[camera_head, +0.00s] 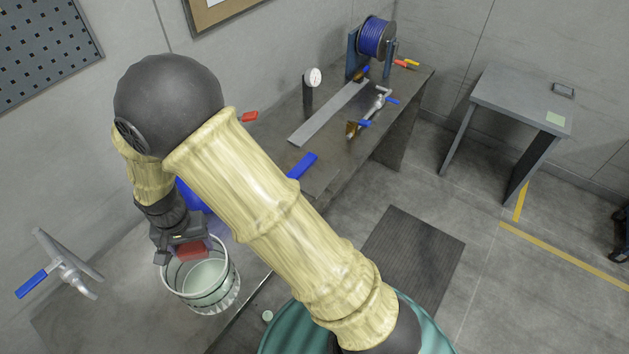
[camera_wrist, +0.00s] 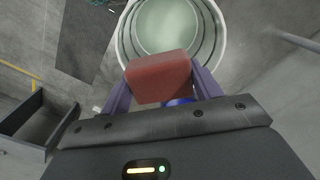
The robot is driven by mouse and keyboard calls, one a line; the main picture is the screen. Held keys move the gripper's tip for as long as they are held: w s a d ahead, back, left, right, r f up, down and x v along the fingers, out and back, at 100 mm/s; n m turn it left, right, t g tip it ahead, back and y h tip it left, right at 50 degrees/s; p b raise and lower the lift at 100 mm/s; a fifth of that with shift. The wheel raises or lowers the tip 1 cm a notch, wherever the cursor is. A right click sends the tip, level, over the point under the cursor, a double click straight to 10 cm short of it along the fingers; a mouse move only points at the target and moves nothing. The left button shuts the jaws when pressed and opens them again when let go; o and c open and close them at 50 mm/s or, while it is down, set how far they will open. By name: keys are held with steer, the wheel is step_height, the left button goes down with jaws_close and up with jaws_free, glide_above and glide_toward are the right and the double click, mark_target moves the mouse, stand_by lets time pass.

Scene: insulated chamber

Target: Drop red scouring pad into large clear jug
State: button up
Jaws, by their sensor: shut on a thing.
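The red scouring pad (camera_wrist: 159,77) is held between the two fingers of my gripper (camera_wrist: 162,88) in the wrist view. In the head view the pad (camera_head: 193,250) shows below my gripper (camera_head: 181,248), at the upper left rim of the large clear jug (camera_head: 228,296). The jug stands upright on the bench with its mouth open. In the wrist view the jug (camera_wrist: 214,42) lies just beyond the pad, and the pad overlaps its near rim. A pale round bottom shows inside. I cannot tell how high the pad is above the rim.
A blue object (camera_head: 192,197) is partly hidden behind my arm. A metal valve with a blue handle (camera_head: 66,268) is at the left.

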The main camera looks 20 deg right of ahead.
steer(key=shift+f, duration=0.15)
steer(key=o, duration=1)
step_height(320, 180, up, 18)
steer(key=b, duration=0.3)
steer(key=shift+f+b, duration=0.25)
steer(key=shift+b, duration=0.15)
steer(key=s+d+f+t, duration=0.1)
steer(key=s+d+f, duration=0.1)
steer(key=d, duration=0.6)
steer(key=s+d+f+n, duration=0.1)
steer(key=d+f, duration=0.3)
steer(key=d, duration=0.5)
steer(key=s+d+f+n+t, duration=0.1)
steer(key=s+d+f, duration=0.2)
steer(key=d, duration=0.5)
steer(key=shift+s+d+t, duration=0.3)
steer(key=shift+s, duration=0.25)
